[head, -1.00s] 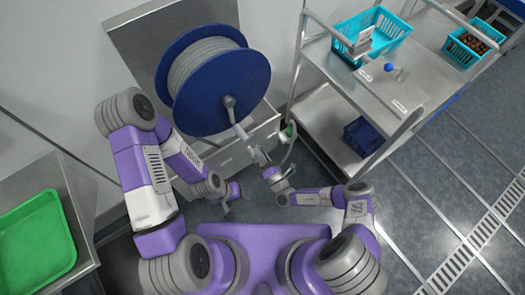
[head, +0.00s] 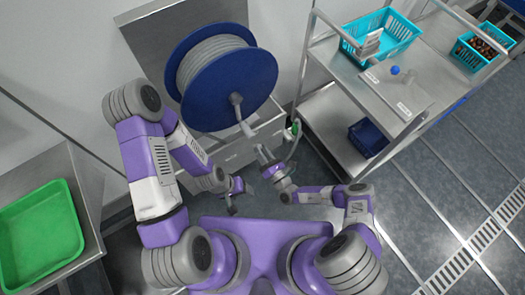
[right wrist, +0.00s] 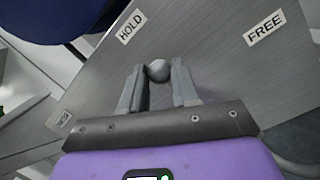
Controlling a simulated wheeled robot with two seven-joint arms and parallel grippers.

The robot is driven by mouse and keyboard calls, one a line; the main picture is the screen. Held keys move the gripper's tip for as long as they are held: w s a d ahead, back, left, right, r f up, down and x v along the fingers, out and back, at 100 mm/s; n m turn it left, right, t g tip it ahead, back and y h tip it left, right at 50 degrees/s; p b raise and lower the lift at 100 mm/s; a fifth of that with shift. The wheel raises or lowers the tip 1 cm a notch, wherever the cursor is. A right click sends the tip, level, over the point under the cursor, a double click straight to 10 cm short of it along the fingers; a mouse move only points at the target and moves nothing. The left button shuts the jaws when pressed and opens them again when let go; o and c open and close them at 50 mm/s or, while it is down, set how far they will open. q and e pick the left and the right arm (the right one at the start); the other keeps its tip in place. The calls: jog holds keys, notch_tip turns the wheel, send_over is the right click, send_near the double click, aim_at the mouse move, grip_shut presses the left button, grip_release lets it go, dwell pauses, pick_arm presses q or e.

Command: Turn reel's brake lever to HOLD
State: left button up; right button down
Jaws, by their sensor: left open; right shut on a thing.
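The reel (head: 191,101) is a blue drum with grey hose, standing at the back in the head view. In the right wrist view, the brake lever's round grey knob (right wrist: 158,70) sits between the fingers of my right gripper (right wrist: 159,82), which is shut on it. The HOLD label (right wrist: 131,27) is up and left of the knob, and the FREE label (right wrist: 264,27) is farther off, up and right. The lever's shaft is not visible. My right gripper (head: 263,156) is below the reel in the head view. My left gripper (head: 234,202) is open and empty, lower.
A steel trolley (head: 405,122) with a turquoise basket (head: 401,33) stands at the right. A blue bin (head: 367,138) is on its lower shelf. A green tray (head: 42,238) lies on a steel table at the left. A hose end with a green part (head: 296,127) hangs near my right gripper.

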jog(key=shift+s+a, duration=0.3)
jog(key=c, duration=0.9)
grip_release()
jog(key=shift+f, duration=0.1)
jog(key=shift+c, duration=0.2)
jog(key=shift+o, duration=0.6)
jog(key=shift+w+d, duration=0.1)
jog(key=shift+w, duration=0.05)
jog(key=shift+d, duration=0.1)
jog(key=v, duration=0.7)
jog(key=shift+s+p, duration=0.25)
jog(key=shift+p, duration=0.15)
